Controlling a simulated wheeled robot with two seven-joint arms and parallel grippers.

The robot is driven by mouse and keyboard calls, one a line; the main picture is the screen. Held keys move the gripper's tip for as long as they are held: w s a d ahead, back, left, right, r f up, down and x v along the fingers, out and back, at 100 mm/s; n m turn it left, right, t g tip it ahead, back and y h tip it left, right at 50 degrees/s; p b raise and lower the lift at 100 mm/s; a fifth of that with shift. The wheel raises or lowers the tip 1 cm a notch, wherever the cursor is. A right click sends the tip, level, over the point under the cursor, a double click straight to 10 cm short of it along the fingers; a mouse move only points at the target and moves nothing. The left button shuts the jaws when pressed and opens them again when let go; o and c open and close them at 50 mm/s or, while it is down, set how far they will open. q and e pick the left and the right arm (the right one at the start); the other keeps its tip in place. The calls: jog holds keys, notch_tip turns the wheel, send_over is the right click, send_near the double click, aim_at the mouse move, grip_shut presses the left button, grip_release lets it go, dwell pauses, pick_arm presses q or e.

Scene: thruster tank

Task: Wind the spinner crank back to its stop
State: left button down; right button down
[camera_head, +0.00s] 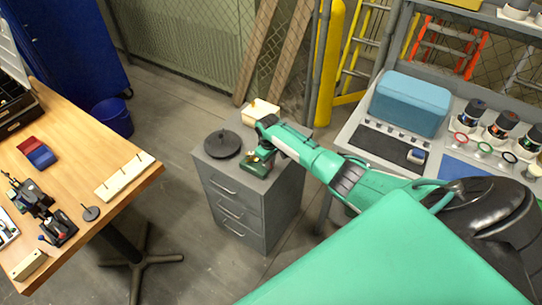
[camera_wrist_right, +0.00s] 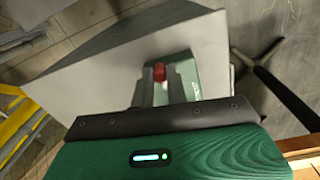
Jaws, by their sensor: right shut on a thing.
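A small green device (camera_head: 259,163), which looks like the spinner, stands on the near right part of the grey drawer cabinet's top. My right gripper (camera_head: 262,147) reaches down to it from the right, and its wrist covers part of the device. In the right wrist view, my right gripper (camera_wrist_right: 160,85) is shut on a red knob (camera_wrist_right: 159,72), which appears to be the crank's handle. A green surface (camera_wrist_right: 186,78) shows beside the right-hand finger. The crank arm itself and its stop are hidden. My left gripper is in neither view.
On the grey cabinet (camera_head: 236,205) a black round disc (camera_head: 222,143) and a cream box (camera_head: 261,111) stand close to the gripper. A wooden table (camera_head: 95,180) with small parts is at left. A shelf with a blue case (camera_head: 410,103) is at right.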

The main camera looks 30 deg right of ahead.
jog(key=m+p, duration=0.1)
jog(key=m, duration=0.1)
jog(key=a+m+p, duration=0.1)
jog(key=m, duration=0.1)
jog(key=shift+a+r+m, duration=0.15)
jog(key=shift+a+m, duration=0.05)
jog(key=shift+m, duration=0.1)
jog(key=m+p, duration=0.1)
jog(key=m, duration=0.1)
jog(key=a+m+p, duration=0.1)
jog(key=m, duration=0.1)
jog(key=shift+w+m, duration=0.15)
jog(key=shift+m, duration=0.15)
jog(key=m, duration=0.3)
jog(key=a+m, duration=0.1)
jog(key=shift+w, duration=0.35)
jog(key=shift+w+a+m, duration=0.1)
jog(key=shift+w+m, duration=0.15)
jog(key=shift+m, duration=0.9)
jog(key=shift+w+a+m, duration=0.1)
jog(key=shift+w+m, duration=0.1)
jog(key=shift+m, duration=0.95)
jog(key=c, duration=1.4)
grip_release()
jog(key=shift+r, duration=0.3)
jog(key=r, duration=1.3)
jog(key=shift+w+b, duration=0.25)
jog(key=shift+b, duration=0.05)
